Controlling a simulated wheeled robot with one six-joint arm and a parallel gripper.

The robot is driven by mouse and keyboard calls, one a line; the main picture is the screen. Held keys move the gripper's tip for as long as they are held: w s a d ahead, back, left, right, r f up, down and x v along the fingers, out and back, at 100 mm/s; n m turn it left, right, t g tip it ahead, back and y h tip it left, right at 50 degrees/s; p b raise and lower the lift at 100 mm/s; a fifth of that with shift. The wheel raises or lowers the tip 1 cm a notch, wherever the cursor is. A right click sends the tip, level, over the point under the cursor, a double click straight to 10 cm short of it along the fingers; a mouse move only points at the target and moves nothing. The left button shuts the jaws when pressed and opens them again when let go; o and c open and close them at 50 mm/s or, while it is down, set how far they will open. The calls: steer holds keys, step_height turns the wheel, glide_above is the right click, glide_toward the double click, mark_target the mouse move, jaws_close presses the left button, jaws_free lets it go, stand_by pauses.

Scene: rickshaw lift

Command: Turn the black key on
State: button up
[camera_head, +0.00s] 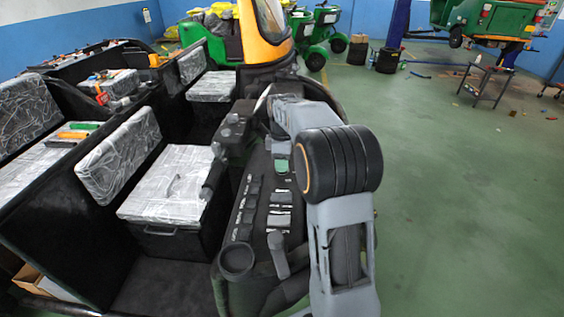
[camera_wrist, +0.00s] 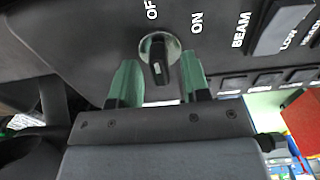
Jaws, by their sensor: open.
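The black key (camera_wrist: 159,66) sits in a round silver lock on the dark dashboard panel, in the wrist view. White lettering on the panel reads OF, cut off at the edge, at upper left of the lock and ON at upper right. The key's grip stands nearly upright in the picture. My gripper (camera_wrist: 160,72) is open, with one green finger to the left of the key and one to the right. A gap shows on the left; the right finger is closer to the key. In the head view the key cannot be made out behind my arm.
Rocker switches marked BEAM and LOW (camera_wrist: 282,28) lie right of the key. In the head view, the rickshaw's dashboard (camera_head: 236,207) carries rows of switches beside wrapped seats (camera_head: 120,155). Open green floor (camera_head: 460,200) lies to the right, with a small table (camera_head: 487,82) farther back.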

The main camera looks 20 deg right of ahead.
steer(key=shift+f, duration=0.35)
jaws_close()
